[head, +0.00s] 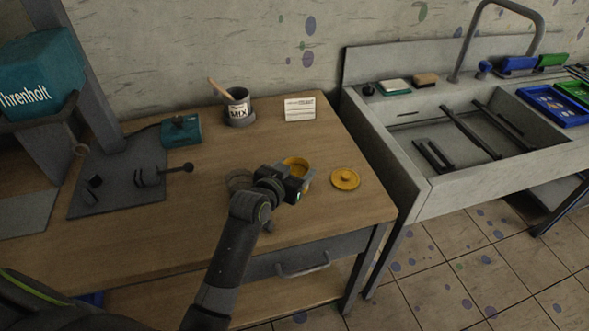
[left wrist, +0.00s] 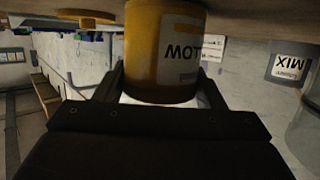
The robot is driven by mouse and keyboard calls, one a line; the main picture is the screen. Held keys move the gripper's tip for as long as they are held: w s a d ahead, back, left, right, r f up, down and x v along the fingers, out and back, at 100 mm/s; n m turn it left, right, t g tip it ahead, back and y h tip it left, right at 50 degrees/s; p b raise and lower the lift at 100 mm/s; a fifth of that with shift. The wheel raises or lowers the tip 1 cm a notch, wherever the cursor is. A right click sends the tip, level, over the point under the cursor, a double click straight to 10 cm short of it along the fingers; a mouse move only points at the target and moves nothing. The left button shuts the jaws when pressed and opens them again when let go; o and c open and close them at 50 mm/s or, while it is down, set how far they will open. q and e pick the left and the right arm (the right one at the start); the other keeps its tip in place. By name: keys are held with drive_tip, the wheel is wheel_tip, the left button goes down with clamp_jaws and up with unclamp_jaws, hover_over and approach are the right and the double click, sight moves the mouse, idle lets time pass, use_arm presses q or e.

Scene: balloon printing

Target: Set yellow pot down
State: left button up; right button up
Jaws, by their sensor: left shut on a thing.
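The yellow pot (head: 297,163) is at the right part of the wooden table, partly hidden behind my left gripper (head: 291,184). In the left wrist view, which is upside down, the yellow pot (left wrist: 165,50) stands upright between the two fingers (left wrist: 160,88), with its printed label showing. My left gripper is shut on it. The pot's base is at or very close to the table top; I cannot tell if it touches. A yellow lid (head: 345,178) lies on the table just right of the pot. My right gripper is out of view.
A grey MIX pot (head: 238,108) with a stick and a white card (head: 300,108) stand at the back. A teal box (head: 181,131) and a dark press base (head: 125,185) are on the left. The table's right edge and a sink (head: 440,187) lie beyond the lid.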

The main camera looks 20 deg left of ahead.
use_arm(q)
drive_tip(key=shift+r, duration=0.1)
drive_tip(key=o, duration=1.2)
drive_tip(key=shift+f, duration=0.2)
drive_tip(key=shift+r, duration=0.1)
drive_tip(key=shift+s+r, duration=0.1)
drive_tip(key=b+v, duration=0.1)
drive_tip(key=v, duration=1)
drive_tip(key=shift+s+r, duration=0.1)
drive_tip(key=shift+s, duration=0.3)
